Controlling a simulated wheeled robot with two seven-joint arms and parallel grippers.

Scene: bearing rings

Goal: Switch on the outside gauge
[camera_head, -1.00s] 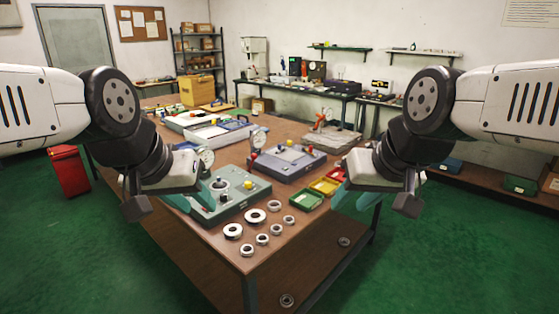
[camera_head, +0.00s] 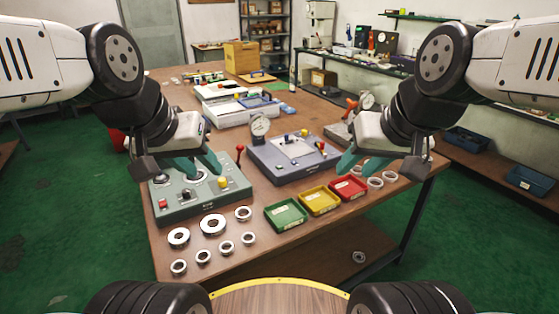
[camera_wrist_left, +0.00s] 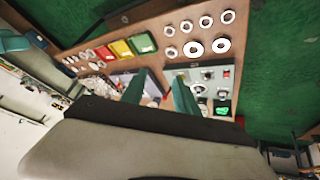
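A grey-green gauge box (camera_head: 205,205) sits at the table's near left corner, with a red button, a black knob, a yellow knob and a red-tipped lever. It shows in the left wrist view (camera_wrist_left: 208,76), with a bright green patch. A blue-grey gauge box (camera_head: 270,168) with a round dial (camera_head: 260,124) stands behind it to the right. My left gripper (camera_head: 192,166) is open and empty above the grey-green box, partly hiding its back; its fingers show apart in the wrist view (camera_wrist_left: 160,92). My right gripper (camera_head: 362,164) looks open and empty, near the table's right edge.
Several metal rings (camera_head: 212,224) lie in front of the grey-green box. Green (camera_head: 286,225), yellow (camera_head: 320,211) and red (camera_head: 349,197) trays stand along the front edge. More rings (camera_head: 375,183) lie at right. A third device with a dial (camera_head: 366,101) is partly hidden behind my right arm.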

